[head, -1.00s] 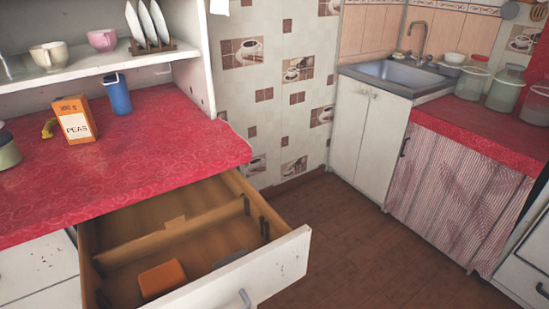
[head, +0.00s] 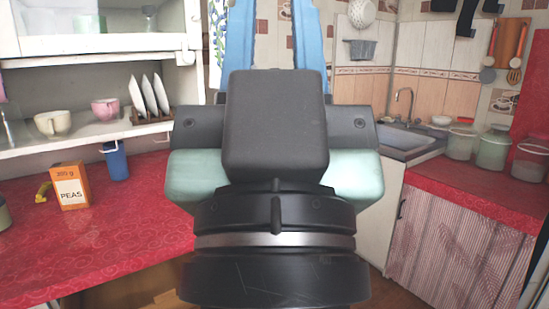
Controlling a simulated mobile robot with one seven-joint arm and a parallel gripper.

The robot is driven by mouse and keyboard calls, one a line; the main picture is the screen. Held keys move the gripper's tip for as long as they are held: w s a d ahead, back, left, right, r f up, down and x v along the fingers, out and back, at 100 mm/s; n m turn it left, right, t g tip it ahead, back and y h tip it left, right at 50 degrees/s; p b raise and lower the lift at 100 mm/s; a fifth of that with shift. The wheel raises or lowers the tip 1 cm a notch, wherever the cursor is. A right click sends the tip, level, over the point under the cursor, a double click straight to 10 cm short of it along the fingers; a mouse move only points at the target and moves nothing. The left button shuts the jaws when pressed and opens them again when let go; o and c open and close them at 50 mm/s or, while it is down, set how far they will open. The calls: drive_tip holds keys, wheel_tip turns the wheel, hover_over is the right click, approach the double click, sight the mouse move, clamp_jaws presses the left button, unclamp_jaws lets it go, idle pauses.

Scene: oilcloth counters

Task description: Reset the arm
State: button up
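My gripper (head: 272,35) is raised in the middle of the head view, seen from behind and pointing up. Its two blue fingers stand apart with wall tiles showing between them, so it is open and I see nothing held. The fingertips run up to the top edge of the picture. My dark wrist and gripper body cover the centre of the view and hide the wall and floor behind.
The red counter (head: 120,225) at left bears a PEAS box (head: 71,186) and a blue cup (head: 116,161). Brown wood of a drawer (head: 120,290) shows below its edge. A sink (head: 405,140) and several jars stand at right.

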wheel_tip(320, 180, up, 17)
drive_tip(key=p, duration=1.7)
drive_tip(key=shift+s, duration=0.1)
